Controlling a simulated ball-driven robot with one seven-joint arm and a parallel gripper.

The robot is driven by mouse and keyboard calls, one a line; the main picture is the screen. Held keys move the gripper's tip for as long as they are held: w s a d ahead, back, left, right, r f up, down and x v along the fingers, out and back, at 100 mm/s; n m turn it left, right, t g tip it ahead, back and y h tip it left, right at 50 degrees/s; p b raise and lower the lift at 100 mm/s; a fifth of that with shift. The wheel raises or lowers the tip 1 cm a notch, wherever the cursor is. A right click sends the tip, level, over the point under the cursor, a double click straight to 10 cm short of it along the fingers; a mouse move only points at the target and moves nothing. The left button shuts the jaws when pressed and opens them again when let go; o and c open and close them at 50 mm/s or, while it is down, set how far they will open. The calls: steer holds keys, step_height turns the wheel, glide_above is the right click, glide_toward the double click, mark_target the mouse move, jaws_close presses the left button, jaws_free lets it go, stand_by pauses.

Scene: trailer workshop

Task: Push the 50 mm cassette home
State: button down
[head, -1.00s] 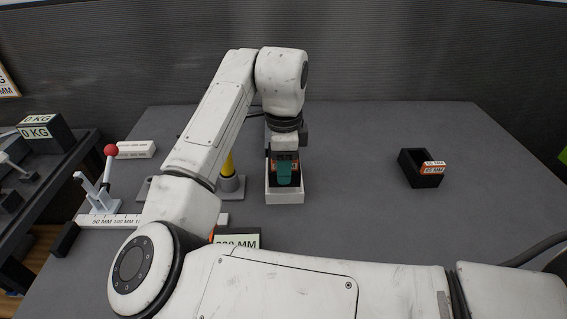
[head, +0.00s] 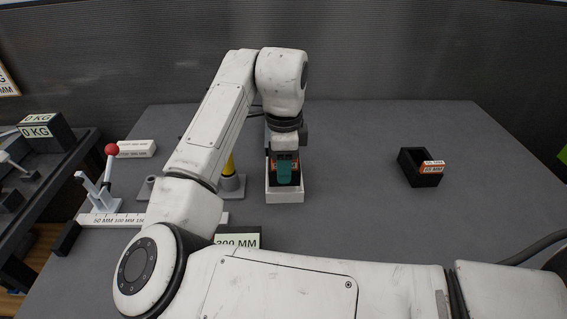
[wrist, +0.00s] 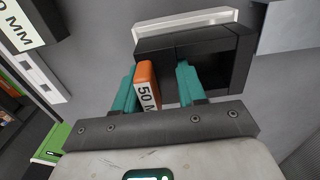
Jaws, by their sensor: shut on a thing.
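The holder's pale rim (wrist: 185,24) shows behind the black body in the wrist view. How deep the cassette sits is hidden.
A black 300 MM block (head: 238,238) is in front, partly behind my arm. A yellow post on a grey base (head: 232,186) and a red-knobbed lever (head: 111,150) stand left. The right of the table is mostly clear.

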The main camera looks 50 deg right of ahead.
steer(key=shift+f+b, duration=0.85)
steer(key=shift+f, duration=0.65)
steer(key=c, duration=0.6)
jaws_free()
steer(key=shift+o, duration=0.2)
step_height(320, 180, up, 11)
steer(key=shift+f, duration=0.15)
stand_by(0.3)
